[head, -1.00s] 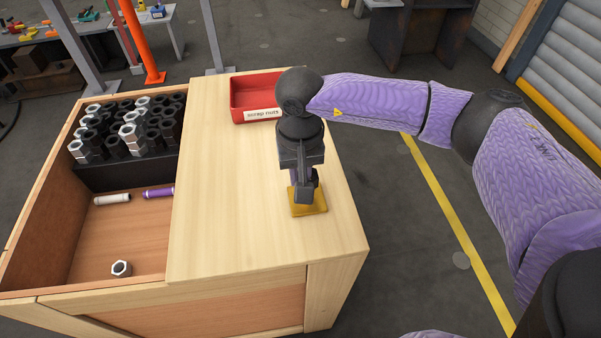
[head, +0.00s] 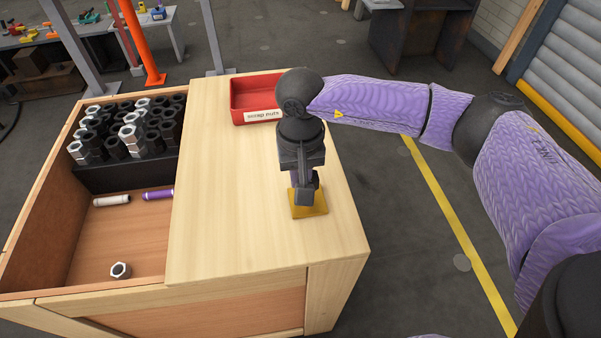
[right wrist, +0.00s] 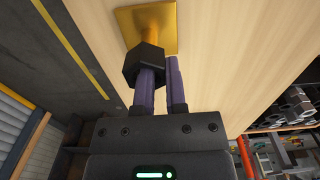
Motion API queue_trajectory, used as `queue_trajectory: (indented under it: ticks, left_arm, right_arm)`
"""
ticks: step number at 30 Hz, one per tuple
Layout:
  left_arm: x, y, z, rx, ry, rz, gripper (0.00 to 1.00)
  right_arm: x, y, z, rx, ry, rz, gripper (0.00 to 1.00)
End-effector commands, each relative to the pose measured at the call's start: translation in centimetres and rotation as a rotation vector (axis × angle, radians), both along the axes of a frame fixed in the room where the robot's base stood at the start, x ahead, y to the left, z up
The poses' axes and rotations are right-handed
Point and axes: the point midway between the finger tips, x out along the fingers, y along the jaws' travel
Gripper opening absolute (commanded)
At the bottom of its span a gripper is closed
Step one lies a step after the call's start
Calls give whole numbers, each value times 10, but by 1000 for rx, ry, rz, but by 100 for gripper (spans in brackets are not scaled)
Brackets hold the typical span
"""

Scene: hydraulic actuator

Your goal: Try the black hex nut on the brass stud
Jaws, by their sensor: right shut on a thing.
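The black hex nut (right wrist: 145,64) shows in the right wrist view at the tips of my right gripper's purple fingers (right wrist: 160,75). That gripper is shut on it. The brass stud (right wrist: 149,32) stands on its square brass plate (right wrist: 171,22) and meets the far side of the nut in this view. I cannot tell whether the nut is around the stud or only against its end. In the head view my right gripper (head: 304,196) points down over the brass plate (head: 314,210), and hides the stud and nut. My left gripper is not in view.
A red scrap nuts bin (head: 241,103) stands at the back of the wooden bench top (head: 225,200). The recess at left holds a black rack (head: 120,177) of several nuts, a white and a purple cylinder, and a loose silver nut (head: 121,270). The bench top's front is clear.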

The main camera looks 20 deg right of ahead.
Motion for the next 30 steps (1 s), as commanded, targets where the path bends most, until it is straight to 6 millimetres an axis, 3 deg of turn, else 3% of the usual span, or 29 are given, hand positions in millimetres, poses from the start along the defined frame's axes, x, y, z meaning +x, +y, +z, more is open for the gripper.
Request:
queue_trajectory:
  ticks: [17, 30]
  left_arm:
    - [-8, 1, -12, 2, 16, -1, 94]
    - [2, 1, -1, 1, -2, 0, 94]
  right_arm:
    - [0, 0, -17, 0, 0, 0, 0]
    - [0, 0, 1, 0, -1, 0, 0]
